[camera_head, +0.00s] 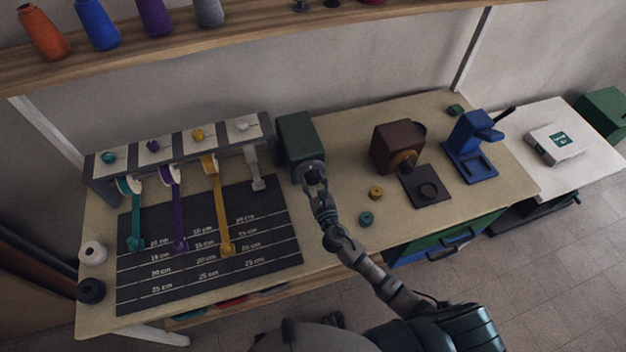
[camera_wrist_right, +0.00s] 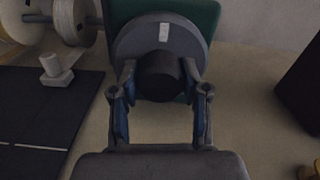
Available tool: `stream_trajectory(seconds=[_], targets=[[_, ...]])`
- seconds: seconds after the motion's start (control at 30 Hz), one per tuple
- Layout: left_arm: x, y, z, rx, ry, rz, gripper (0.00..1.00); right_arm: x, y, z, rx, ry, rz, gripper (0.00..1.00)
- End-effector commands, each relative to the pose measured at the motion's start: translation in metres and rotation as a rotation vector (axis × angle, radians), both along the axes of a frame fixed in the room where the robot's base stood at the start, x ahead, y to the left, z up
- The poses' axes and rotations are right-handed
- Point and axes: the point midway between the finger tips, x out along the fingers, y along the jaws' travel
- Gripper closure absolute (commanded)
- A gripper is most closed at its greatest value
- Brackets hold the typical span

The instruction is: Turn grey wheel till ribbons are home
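The grey wheel (camera_head: 309,170) is on the front of a green box (camera_head: 296,138); in the right wrist view the wheel (camera_wrist_right: 127,47) has a dark round knob (camera_wrist_right: 160,76). My right gripper (camera_head: 316,180) is at the wheel, its fingers open on either side of the knob (camera_wrist_right: 159,92); contact is not clear. Teal (camera_head: 132,215), purple (camera_head: 177,208) and yellow (camera_head: 219,205) ribbons run from the spool rack (camera_head: 187,147) down onto a dark measuring mat (camera_head: 150,294). A pale grey ribbon (camera_head: 254,168) ends short, near the mat's top edge. My left gripper is out of view.
A brown box device (camera_head: 393,146) and a blue press (camera_head: 468,140) stand right of the wheel. Small yellow (camera_head: 376,192) and teal (camera_head: 366,218) pieces lie near my right arm. White (camera_head: 93,253) and black (camera_head: 91,290) rolls sit left of the mat. A shelf (camera_head: 180,56) hangs above.

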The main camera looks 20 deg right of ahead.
Motion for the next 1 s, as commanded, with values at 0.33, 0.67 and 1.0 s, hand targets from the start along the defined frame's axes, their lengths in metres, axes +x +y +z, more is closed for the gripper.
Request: stream_trajectory(seconds=[0.33,0.67,1.0], targets=[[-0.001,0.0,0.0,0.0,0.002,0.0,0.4,0.0,0.0,-0.001,0.036,0.002,0.0,0.9],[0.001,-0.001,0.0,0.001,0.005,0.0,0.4,0.0,0.0,-0.002,0.246,0.011,0.0,0.9],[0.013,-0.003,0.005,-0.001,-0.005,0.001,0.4,-0.001,-0.001,-0.003,0.567,0.022,-0.002,0.9]])
